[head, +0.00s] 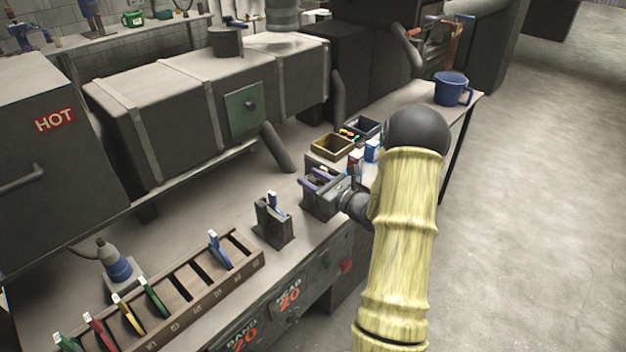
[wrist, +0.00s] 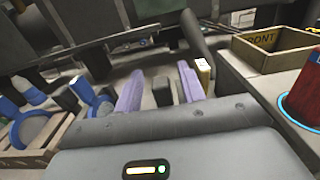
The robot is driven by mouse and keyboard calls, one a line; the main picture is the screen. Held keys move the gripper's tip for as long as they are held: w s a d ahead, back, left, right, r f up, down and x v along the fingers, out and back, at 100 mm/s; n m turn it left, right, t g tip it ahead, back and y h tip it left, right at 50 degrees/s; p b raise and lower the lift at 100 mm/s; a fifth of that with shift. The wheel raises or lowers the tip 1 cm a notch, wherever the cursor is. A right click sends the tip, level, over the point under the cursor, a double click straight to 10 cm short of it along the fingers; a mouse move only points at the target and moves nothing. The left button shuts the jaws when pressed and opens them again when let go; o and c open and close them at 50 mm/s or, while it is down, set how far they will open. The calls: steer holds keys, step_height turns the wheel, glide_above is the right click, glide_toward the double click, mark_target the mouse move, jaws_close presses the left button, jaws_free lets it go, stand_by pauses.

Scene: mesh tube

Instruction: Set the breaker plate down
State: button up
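A blue breaker plate (head: 273,203) with a white tag stands upright in a small dark stand (head: 275,230) on the bench. In the wrist view, a blue ring-shaped plate (wrist: 103,108) shows left of my fingers, apart from them. Another blue plate (head: 220,252) stands in the wooden rack (head: 170,312); a blue ring (wrist: 38,130) also shows at the rack in the wrist view. My gripper (head: 318,184) is low over the bench, right of the dark stand. Its purple fingers (wrist: 160,88) are spread, with no plate visible between them. A small dark block shows between or behind the fingers; its depth is unclear.
Green, yellow and red plates fill other rack slots. An open yellowish bin (head: 332,147), a dark bin (head: 363,128) and small cans (head: 356,162) stand just beyond my gripper. A blue mug (head: 452,88) is at the bench's far end. A large machine (head: 170,130) lines the back.

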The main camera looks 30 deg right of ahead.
steer(key=shift+r, duration=0.15)
steer(key=shift+s+d, duration=0.15)
steer(key=shift+s, duration=0.15)
steer(key=b+v, duration=0.1)
steer(key=v, duration=1)
steer(key=shift+s+b, duration=0.2)
steer(key=shift+b, duration=0.2)
